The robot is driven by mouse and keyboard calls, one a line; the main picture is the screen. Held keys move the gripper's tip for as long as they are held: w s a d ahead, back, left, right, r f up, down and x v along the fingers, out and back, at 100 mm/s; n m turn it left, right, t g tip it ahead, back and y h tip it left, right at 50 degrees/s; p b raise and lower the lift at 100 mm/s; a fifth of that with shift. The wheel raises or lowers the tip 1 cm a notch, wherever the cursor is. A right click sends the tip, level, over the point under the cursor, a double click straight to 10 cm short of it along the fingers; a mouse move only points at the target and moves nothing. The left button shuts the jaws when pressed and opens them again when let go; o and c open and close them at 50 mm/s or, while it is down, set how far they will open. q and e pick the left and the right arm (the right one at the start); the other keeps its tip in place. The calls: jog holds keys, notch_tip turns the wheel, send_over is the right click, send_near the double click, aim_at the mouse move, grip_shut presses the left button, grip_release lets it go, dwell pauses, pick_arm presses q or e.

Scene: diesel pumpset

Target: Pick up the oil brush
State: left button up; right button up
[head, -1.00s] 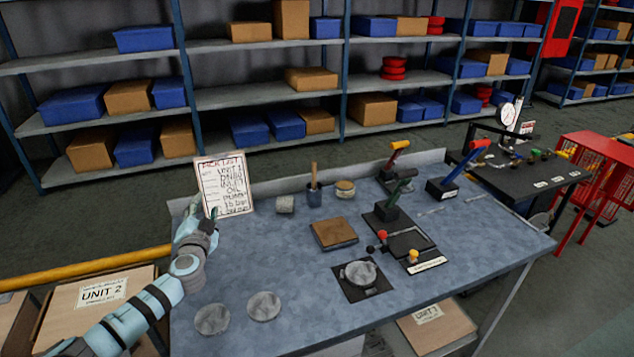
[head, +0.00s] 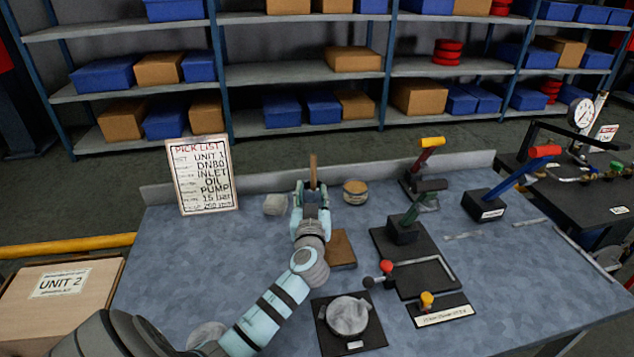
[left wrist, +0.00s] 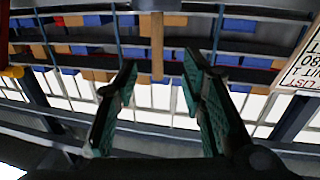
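The oil brush (head: 313,170) shows as an upright wooden handle at the back of the blue-grey table. Its lower part and the pot it stood in are hidden behind my left gripper (head: 311,186). In the left wrist view the wooden brush handle (left wrist: 157,45) lies between the lines of the two fingers, beyond their tips. My left gripper (left wrist: 158,72) is open there, with its green-padded fingers wide apart and nothing between them. My right gripper is not in view.
A pick list board (head: 203,175) stands at the back left. A small grey block (head: 276,204) and a round tin (head: 355,191) flank the brush. A brown pad (head: 340,249) and lever stands (head: 404,228) lie to the right.

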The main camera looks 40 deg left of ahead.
aim_at(313, 171)
pick_arm(q)
jog(key=x, duration=0.3)
jog(key=shift+w+a, duration=0.25)
jog(key=shift+a, duration=0.05)
jog(key=x, duration=0.5)
jog(key=shift+w+r, duration=0.35)
jog(key=shift+w, duration=0.05)
jog(key=shift+w+a, duration=0.15)
jog(key=shift+a, duration=0.1)
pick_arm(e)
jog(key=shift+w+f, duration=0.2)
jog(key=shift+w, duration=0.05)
pick_arm(q)
grip_shut()
